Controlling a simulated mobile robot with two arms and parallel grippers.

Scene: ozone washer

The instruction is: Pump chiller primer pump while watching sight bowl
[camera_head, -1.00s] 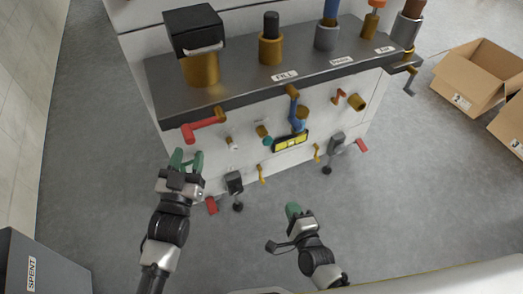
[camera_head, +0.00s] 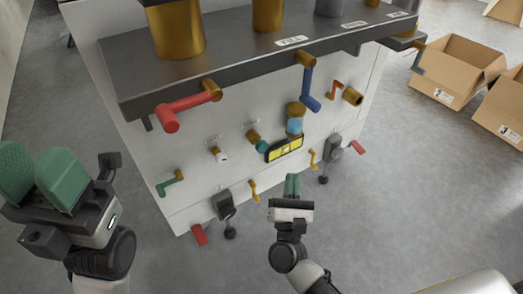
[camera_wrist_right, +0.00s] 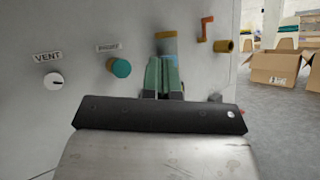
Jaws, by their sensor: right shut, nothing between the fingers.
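The teal knob of the primer pump (camera_head: 257,141) sticks out of the white front panel. It also shows in the right wrist view (camera_wrist_right: 121,68), below a small blurred label. The sight bowl (camera_head: 294,126), blue with a brass top, is on the panel right of the knob. In the right wrist view the sight bowl (camera_wrist_right: 166,46) is partly hidden behind my green fingers. My right gripper (camera_head: 292,184) is shut and empty, in front of the panel and below the yellow gauge, apart from the knob. My left gripper (camera_head: 40,172) is open and empty at the far left.
A red lever (camera_head: 188,108) and a blue lever (camera_head: 310,92) jut from the panel's upper edge. A white VENT knob (camera_wrist_right: 54,81) is left of the pump. A yellow gauge (camera_head: 284,149) sits under the bowl. Pedals are low on the panel. Cardboard boxes (camera_head: 457,70) stand at right.

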